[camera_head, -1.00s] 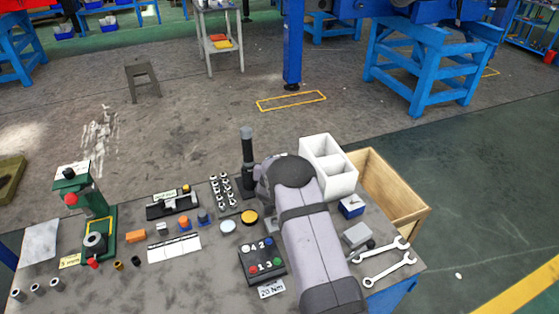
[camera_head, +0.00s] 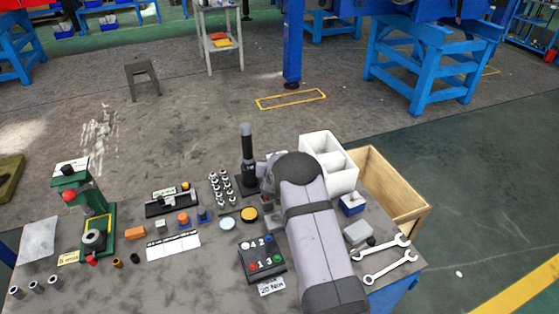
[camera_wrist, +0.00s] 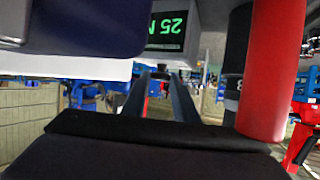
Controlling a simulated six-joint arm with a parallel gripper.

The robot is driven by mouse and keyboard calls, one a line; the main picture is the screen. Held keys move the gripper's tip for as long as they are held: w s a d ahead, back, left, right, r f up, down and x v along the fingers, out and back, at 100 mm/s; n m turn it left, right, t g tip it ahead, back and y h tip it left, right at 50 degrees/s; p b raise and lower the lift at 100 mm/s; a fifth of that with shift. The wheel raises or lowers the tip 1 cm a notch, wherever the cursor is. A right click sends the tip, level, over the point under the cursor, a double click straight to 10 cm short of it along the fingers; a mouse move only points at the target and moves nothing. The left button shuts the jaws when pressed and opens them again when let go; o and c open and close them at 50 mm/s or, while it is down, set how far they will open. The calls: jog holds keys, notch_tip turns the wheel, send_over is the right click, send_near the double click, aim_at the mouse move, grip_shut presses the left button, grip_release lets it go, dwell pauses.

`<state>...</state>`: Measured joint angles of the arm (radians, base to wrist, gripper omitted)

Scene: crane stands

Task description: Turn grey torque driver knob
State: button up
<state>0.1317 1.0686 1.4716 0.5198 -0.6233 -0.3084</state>
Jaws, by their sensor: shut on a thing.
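The torque driver's grey housing (camera_wrist: 186,50) hangs at the top of the wrist view. Its dark display shows green upside-down characters that look like "25 N", cut off at the edge. My gripper (camera_wrist: 163,72) has its two dark fingers close together just below this display. It is shut on the grey knob, which the fingers mostly hide, so its angle cannot be told. In the head view my own arm covers the gripper and knob. A dark upright post (camera_head: 247,155) on a base stands beside my wrist there. A card reading 20 Nm (camera_head: 271,287) lies in front.
A red cylinder (camera_wrist: 272,70) stands close on the right of the wrist view. A white two-compartment box (camera_head: 345,180) and a wooden crate (camera_head: 398,210) stand right of my arm. A button box (camera_head: 262,257) lies left of it, and two wrenches (camera_head: 390,264) lie right.

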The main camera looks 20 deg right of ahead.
jog(key=shift+n+y+b, duration=0.4)
jog(key=shift+y+b, duration=0.05)
jog(key=shift+y, duration=0.05)
jog(key=o, duration=1)
jog(key=shift+s, duration=0.2)
jog(key=shift+b+v, duration=0.75)
jog(key=shift+v, duration=2.8)
